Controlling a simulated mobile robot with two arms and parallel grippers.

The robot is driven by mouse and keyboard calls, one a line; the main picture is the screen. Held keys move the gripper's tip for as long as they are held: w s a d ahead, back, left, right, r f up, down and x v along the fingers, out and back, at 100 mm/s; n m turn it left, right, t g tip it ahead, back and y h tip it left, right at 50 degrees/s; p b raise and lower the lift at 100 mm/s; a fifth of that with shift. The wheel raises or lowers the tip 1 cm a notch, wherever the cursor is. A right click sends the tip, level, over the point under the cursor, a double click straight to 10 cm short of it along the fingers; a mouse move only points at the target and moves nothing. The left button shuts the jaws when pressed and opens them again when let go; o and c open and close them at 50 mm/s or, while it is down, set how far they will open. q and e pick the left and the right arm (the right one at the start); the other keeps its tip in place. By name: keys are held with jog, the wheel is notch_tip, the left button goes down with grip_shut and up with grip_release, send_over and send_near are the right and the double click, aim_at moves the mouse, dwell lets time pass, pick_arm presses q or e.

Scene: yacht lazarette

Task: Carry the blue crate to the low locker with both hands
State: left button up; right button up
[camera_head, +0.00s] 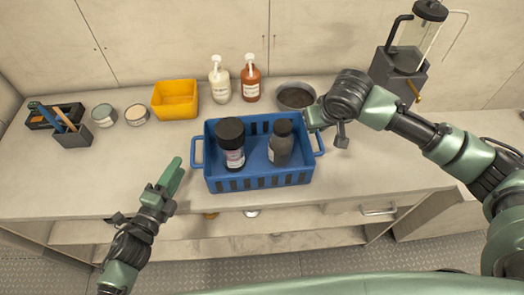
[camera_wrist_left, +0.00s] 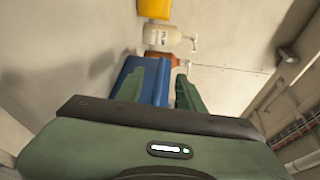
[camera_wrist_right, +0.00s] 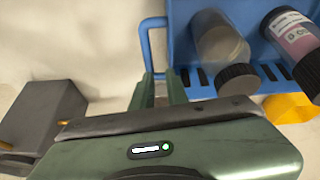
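The blue crate (camera_head: 260,180) stands upright on the counter, with a dark-capped bottle with a pale label (camera_head: 234,158) and a grey dark-capped jar (camera_head: 280,150) inside. My left gripper (camera_head: 172,178) is open and empty, left of the crate and apart from its left handle (camera_head: 197,152). The left wrist view shows its fingers spread, with the crate (camera_wrist_left: 155,80) beyond. My right gripper (camera_head: 312,118) is at the crate's right handle (camera_head: 319,144). In the right wrist view its fingers are apart near the handle (camera_wrist_right: 146,48); contact is unclear. I cannot tell which compartment is the low locker.
A yellow bin (camera_head: 175,100), a white pump bottle (camera_head: 219,82), an orange pump bottle (camera_head: 250,80) and a round pan (camera_head: 295,96) stand behind the crate. Open shelving (camera_head: 290,232) lies under the counter (camera_head: 60,185). A grey box-shaped holder (camera_head: 398,75) stands at right.

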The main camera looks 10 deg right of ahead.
aim_at(193, 152)
pick_arm(q)
jog(key=shift+s+d+m, duration=0.25)
jog(key=shift+s+m, duration=0.25)
jog(key=shift+s+d+m+h, duration=0.25)
jog(key=shift+m+h, duration=0.05)
pick_arm(e)
jog(key=shift+s+a+r+m, duration=0.25)
jog(key=shift+s+a, duration=0.2)
jog(key=shift+s, duration=0.05)
jog(key=shift+s+a+r+m, duration=0.25)
jog(key=shift+s+a, duration=0.2)
pick_arm(q)
jog(key=shift+w+d, duration=0.1)
pick_arm(e)
jog(key=shift+g, duration=0.3)
jog(key=shift+w+f, duration=0.1)
pick_arm(q)
jog(key=shift+w, duration=0.15)
pick_arm(e)
jog(key=shift+f, duration=0.1)
